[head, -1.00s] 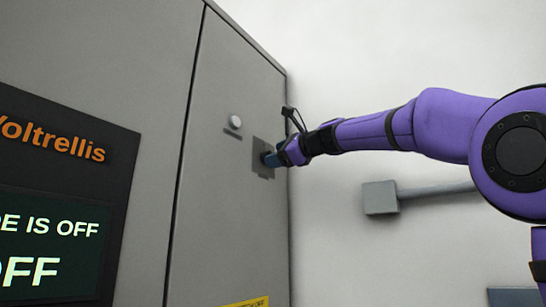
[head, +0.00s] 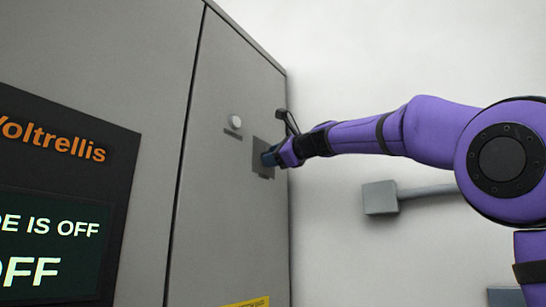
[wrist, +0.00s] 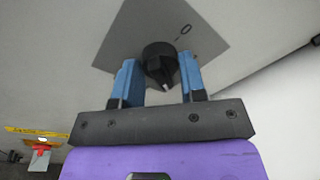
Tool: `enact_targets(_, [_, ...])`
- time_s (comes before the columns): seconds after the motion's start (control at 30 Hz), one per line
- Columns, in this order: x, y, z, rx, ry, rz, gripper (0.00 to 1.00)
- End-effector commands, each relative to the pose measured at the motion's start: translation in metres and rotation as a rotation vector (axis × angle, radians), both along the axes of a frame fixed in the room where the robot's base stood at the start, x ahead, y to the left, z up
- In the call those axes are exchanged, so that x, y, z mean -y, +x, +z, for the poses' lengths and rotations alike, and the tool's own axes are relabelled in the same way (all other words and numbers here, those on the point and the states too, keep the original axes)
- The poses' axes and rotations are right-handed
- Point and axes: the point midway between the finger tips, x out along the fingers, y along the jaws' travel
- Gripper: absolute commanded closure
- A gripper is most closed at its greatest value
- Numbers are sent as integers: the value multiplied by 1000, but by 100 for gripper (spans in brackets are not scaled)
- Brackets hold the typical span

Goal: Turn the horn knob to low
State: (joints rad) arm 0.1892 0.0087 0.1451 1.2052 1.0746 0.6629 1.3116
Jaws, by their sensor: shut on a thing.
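The black horn knob (wrist: 160,62) sits on a grey square plate (wrist: 208,52) with a "0" and a short mark near it in the wrist view. A pale pointer line on the knob points toward the palm, slightly right. My gripper (wrist: 158,78) has its blue fingers on either side of the knob, shut on it. In the head view my gripper (head: 268,158) is at the plate (head: 257,150) on the cabinet door, and hides the knob there.
A round white button or lamp (head: 236,121) is on the grey cabinet (head: 215,200) above the plate. A dark display panel (head: 60,200) reading "OFF" is at left. A grey wall box (head: 380,198) with a conduit is at right. A red part on yellow (wrist: 41,146) shows lower left in the wrist view.

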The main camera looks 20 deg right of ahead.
Motion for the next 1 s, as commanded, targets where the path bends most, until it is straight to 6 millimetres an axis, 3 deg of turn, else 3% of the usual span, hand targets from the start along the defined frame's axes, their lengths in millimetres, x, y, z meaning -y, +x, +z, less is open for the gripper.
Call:
enact_targets(0.37, [0, 0, -1, 109, -151, 1, 85])
enact_targets(1.0, [1, 1, -3, 449, -621, 0, 85])
